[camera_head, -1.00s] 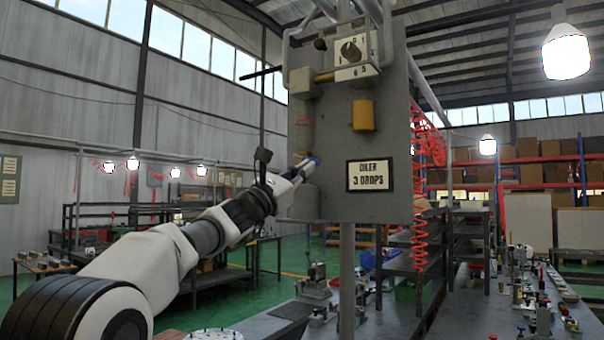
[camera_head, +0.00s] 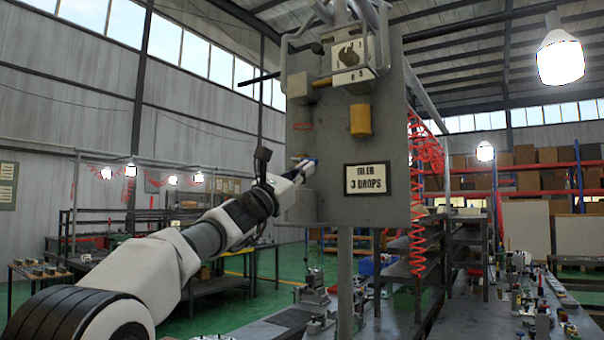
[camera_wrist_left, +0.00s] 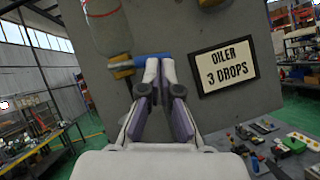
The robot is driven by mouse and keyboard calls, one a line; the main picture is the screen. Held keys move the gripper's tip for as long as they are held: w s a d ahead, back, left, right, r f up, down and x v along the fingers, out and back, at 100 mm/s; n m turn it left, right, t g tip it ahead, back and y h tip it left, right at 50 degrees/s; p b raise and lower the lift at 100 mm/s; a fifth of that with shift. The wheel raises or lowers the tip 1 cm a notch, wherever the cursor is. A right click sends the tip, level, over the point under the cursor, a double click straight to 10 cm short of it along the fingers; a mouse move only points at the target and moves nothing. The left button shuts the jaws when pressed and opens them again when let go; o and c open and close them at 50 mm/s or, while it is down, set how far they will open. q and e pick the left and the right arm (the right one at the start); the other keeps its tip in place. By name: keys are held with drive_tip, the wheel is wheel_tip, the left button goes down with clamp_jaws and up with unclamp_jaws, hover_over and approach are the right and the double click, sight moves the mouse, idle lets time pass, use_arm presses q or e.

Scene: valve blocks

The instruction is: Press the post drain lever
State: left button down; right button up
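The grey post panel (camera_head: 335,210) bears a sign reading "OILER 3 DROPS" (camera_head: 368,179). At its left edge is a small lever with a blue handle (camera_wrist_left: 152,60), which joins a brass fitting (camera_wrist_left: 122,66) under a cloudy grey bowl in the left wrist view. In the head view the blue handle is a small spot. My left gripper (camera_head: 297,172) reaches up to it from the lower left. In the left wrist view the left gripper's fingertips (camera_wrist_left: 160,65) are close together and overlap the blue handle; contact is unclear. My right gripper is out of view.
A dial box (camera_head: 349,53) with pipes sits at the panel's top. A yellow cylinder (camera_head: 361,119) is on the panel's face. Red coiled hoses (camera_head: 420,200) hang at its right. Benches with small parts (camera_head: 535,300) stand below and to the right.

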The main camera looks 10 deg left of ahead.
use_arm(q)
drive_tip(key=shift+d+r, duration=0.1)
drive_tip(key=shift+d, duration=0.05)
idle(0.7)
drive_tip(key=f+b, duration=0.3)
drive_tip(key=b, duration=0.1)
drive_tip(key=s+a+f+b, duration=0.1)
drive_tip(key=f+b, duration=0.1)
drive_tip(key=shift+f, duration=0.35)
drive_tip(key=s+d+b+v, duration=0.1)
drive_tip(key=b+v, duration=0.5)
drive_tip(key=v, duration=0.2)
drive_tip(key=shift+s+r, duration=0.2)
drive_tip(key=shift+s, duration=0.1)
drive_tip(key=shift+a, duration=0.15)
